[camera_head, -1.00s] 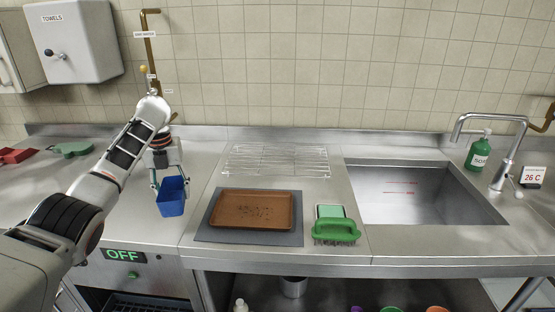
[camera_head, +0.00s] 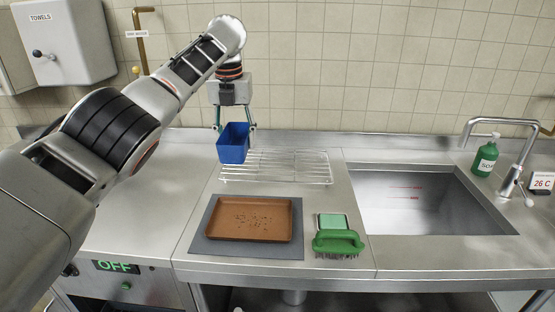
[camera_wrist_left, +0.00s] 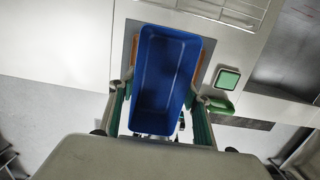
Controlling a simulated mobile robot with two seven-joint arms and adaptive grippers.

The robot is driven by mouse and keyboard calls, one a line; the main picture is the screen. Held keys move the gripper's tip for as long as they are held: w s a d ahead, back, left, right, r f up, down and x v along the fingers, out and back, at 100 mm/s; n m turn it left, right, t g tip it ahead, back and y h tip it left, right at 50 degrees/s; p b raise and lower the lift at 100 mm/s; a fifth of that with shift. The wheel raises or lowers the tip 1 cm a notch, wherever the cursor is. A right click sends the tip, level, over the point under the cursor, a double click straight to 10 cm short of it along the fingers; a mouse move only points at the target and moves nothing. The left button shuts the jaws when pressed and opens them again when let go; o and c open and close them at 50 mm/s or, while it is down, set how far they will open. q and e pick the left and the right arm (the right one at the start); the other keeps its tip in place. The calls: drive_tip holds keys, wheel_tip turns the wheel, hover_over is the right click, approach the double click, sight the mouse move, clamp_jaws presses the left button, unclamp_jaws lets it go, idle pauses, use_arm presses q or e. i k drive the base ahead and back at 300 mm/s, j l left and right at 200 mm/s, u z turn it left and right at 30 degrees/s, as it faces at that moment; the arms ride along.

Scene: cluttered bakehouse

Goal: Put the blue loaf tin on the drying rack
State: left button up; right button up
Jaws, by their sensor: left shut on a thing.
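The blue loaf tin (camera_head: 233,148) is held up in the head view, in front of the left end of the wire drying rack (camera_head: 285,168). My left gripper (camera_head: 234,128) is shut on the tin, with a finger at each side. In the left wrist view the tin (camera_wrist_left: 164,85) is open towards the camera and looks empty, between the green-padded fingers (camera_wrist_left: 160,112). The rack (camera_wrist_left: 225,10) shows at the top of that view, apart from the tin. My right gripper is not in view.
A brown baking tray (camera_head: 249,237) with crumbs lies on a grey mat (camera_head: 205,246) in front of the rack. A green brush (camera_head: 338,242) lies to its right. The sink (camera_head: 425,205), soap bottle (camera_head: 484,157) and tap (camera_head: 513,165) are at the right. The rack's visible top is clear.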

sight(254, 165)
drive_tip(key=i, duration=0.85)
